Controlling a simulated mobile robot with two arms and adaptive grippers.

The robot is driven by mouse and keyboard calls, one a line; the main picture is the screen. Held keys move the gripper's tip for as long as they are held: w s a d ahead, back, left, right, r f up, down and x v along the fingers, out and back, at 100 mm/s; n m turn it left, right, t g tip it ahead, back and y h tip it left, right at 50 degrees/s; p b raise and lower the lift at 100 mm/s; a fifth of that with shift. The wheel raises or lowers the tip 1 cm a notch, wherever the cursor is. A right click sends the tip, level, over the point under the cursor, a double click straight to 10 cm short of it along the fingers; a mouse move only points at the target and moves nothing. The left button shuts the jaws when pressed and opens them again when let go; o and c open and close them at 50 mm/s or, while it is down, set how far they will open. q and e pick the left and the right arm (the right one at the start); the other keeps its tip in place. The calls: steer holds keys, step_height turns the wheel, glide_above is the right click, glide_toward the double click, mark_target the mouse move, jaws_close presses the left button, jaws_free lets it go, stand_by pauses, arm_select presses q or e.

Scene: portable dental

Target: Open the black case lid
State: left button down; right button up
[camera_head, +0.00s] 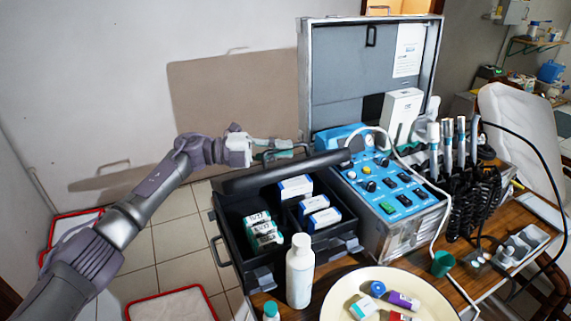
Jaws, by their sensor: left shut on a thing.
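The black case (226,240) stands open on the table, left of the blue dental unit, with small boxes inside it. Its black lid (285,172) is raised and shows as a narrow dark panel along the back of the case. My left gripper (287,150) reaches in from the left and is shut on the lid at its upper edge; the contact is partly hidden. My right gripper is not in view.
The blue dental unit (391,193) with its grey lid (339,75) up stands just right of the case. A white bottle (300,272) and a round tray (337,305) are in front. Open floor (178,240) lies to the left.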

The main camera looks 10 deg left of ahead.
arm_select(q)
steer(key=shift+w+a+r, duration=0.15)
steer(key=shift+w+r, duration=0.05)
steer(key=shift+r, duration=0.05)
steer(key=c, duration=1.5)
jaws_free()
steer(key=v, duration=1.2)
steer(key=shift+f, duration=0.1)
